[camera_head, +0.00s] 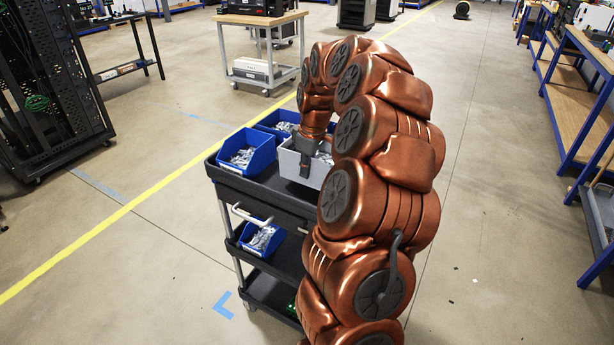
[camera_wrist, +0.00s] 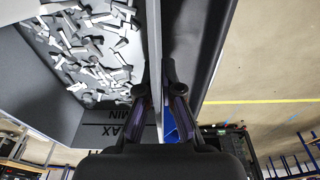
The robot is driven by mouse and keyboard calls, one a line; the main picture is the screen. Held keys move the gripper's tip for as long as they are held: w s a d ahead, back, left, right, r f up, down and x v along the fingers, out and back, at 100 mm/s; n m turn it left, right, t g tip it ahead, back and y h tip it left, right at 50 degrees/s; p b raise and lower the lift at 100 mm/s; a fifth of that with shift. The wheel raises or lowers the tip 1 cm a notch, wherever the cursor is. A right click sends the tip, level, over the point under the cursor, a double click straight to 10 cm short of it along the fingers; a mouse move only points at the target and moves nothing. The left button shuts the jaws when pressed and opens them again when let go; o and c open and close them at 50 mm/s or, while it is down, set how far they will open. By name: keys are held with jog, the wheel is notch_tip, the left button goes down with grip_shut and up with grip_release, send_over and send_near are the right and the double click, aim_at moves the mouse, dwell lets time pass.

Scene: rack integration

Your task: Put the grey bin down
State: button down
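The grey bin (camera_head: 288,165) is at the right end of the black cart's top shelf (camera_head: 262,188), partly hidden behind my copper arm in the head view. It holds many small metal parts. My gripper (camera_head: 306,146) reaches down onto the bin's near wall. In the wrist view, the fingers of my gripper (camera_wrist: 156,92) stand on either side of the bin wall (camera_wrist: 153,40) and look closed on it. The bin looks level in the head view. I cannot tell whether its base touches the shelf.
A blue bin (camera_head: 246,151) of metal parts stands on the shelf left of the grey bin, and another blue bin (camera_head: 272,121) stands behind. A third blue bin (camera_head: 262,239) sits on the lower shelf. The shelf front is bare. A wooden-topped trolley (camera_head: 262,18) stands farther back.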

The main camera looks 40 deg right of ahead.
aim_at(305, 184)
jog(key=shift+f, duration=1.5)
jog(key=shift+f, duration=0.15)
jog(key=c, duration=1.3)
grip_release()
jog(key=r, duration=0.4)
jog(key=s+r+b, duration=0.1)
jog(key=r, duration=0.7)
jog(key=shift+s+d+r+b, duration=0.1)
jog(key=shift+s+d+b, duration=0.05)
jog(key=shift+s+b, duration=0.25)
